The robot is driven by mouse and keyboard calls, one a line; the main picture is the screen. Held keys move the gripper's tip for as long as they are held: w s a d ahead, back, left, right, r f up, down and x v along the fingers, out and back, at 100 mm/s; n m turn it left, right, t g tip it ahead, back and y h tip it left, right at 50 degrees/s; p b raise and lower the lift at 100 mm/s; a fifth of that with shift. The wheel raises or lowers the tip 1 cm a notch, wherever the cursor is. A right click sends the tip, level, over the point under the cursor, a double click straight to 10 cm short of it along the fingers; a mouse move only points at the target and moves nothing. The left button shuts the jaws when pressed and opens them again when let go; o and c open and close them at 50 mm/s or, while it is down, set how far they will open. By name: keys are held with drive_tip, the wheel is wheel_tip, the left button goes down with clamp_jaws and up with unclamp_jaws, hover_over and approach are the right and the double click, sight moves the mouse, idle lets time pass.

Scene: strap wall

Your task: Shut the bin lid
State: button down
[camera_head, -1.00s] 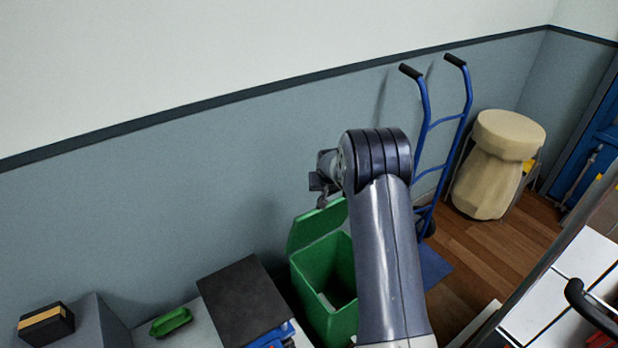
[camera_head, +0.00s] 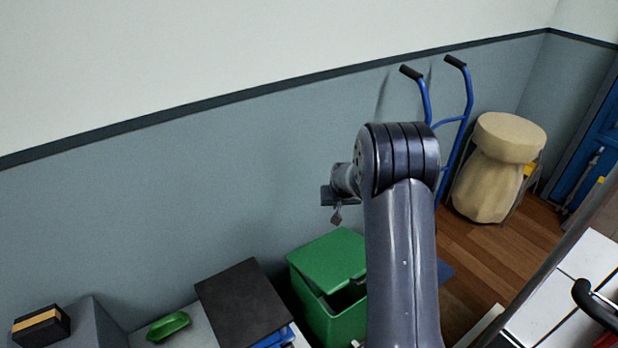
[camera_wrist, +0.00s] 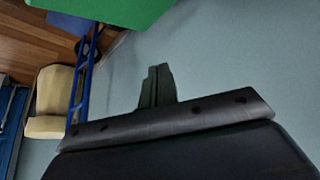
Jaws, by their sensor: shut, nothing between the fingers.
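The green bin (camera_head: 338,322) stands on the floor against the wall, partly hidden behind my arm. Its green lid (camera_head: 328,259) is tilted forward over the opening, with a dark gap left at the front edge. My gripper (camera_head: 338,215) is above the lid and apart from it, in front of the grey wall. In the wrist view my gripper (camera_wrist: 157,88) shows its fingers together and empty. A green surface, likely the lid (camera_wrist: 118,10), shows at the top of that view.
A blue hand truck (camera_head: 455,130) and a beige sack-like bundle (camera_head: 497,165) stand right of the bin. Left are a black-topped box (camera_head: 242,303), a green dish (camera_head: 168,325) and a black-and-yellow block (camera_head: 41,325). A white tiled surface (camera_head: 560,300) is at right.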

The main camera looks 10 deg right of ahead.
wheel_tip(320, 180, up, 8)
drive_tip(key=p, duration=0.4)
drive_tip(key=shift+f, duration=0.15)
idle(1.2)
wheel_tip(320, 180, down, 8)
drive_tip(key=w+b, duration=0.1)
drive_tip(key=b, duration=0.3)
drive_tip(key=shift+a, duration=0.25)
